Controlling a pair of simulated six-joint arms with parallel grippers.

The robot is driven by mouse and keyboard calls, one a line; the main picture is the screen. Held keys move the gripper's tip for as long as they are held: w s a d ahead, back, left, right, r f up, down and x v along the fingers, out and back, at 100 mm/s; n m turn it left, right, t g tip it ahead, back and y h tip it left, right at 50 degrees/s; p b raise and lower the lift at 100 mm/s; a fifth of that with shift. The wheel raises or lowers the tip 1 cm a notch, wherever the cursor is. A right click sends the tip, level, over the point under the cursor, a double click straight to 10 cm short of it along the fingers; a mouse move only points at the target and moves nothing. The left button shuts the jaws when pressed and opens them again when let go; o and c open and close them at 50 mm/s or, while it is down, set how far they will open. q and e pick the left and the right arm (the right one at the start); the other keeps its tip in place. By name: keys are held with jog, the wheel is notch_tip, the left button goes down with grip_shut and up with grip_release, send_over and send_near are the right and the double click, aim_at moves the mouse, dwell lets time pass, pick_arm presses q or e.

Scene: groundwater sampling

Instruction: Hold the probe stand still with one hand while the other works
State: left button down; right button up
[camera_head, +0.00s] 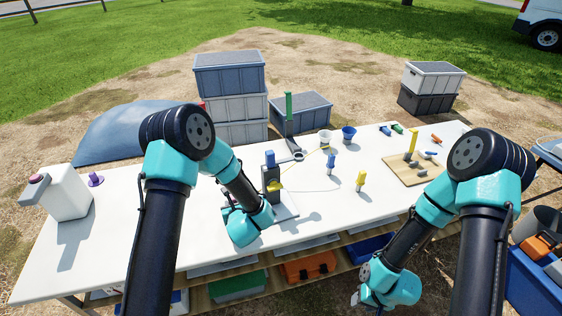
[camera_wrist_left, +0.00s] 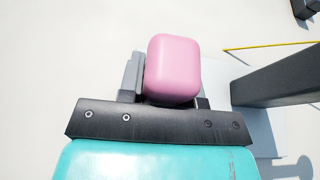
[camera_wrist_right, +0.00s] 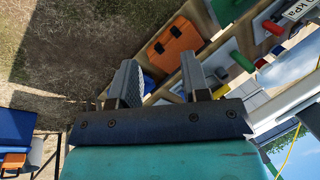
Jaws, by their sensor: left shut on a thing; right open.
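The probe stand, with a dark upright post (camera_head: 272,180) on a light base plate (camera_head: 287,207), stands on the white table. A blue piece (camera_head: 270,159) tops the post and a yellow part (camera_head: 275,186) sits on its side. My left gripper (camera_head: 230,207) is low beside the stand, on its left. In the left wrist view it is shut on a pink rounded block (camera_wrist_left: 174,68); the stand's dark post (camera_wrist_left: 275,82) is apart from the jaws, to the right. My right gripper (camera_head: 358,298) is open and empty beyond the table's front edge, and its spread fingers show in the right wrist view (camera_wrist_right: 160,85).
A white jug (camera_head: 66,195) is at the left end. Bins fill the shelf below.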

jog(key=shift+o, duration=1.4)
jog(key=shift+w+r, duration=0.1)
jog(key=shift+w, duration=0.2)
jog(key=shift+o, duration=0.3)
jog(key=w+a+r+n+t, duration=0.2)
jog(key=w+a+r+t, duration=0.1)
jog(key=w, duration=0.6)
jog(key=shift+w+a+r, duration=0.25)
jog(key=shift+a+r, duration=0.6)
jog(key=shift+r, duration=0.05)
jog(key=n+t+y, duration=0.2)
jog(key=n+t, duration=0.3)
jog(key=t, duration=0.4)
send_near(272, 158)
jog(key=shift+w+a, duration=0.15)
jog(key=shift+w, duration=0.1)
jog(key=shift+w, duration=0.1)
jog(key=shift+x, duration=4.9)
jog(key=shift+a, duration=0.1)
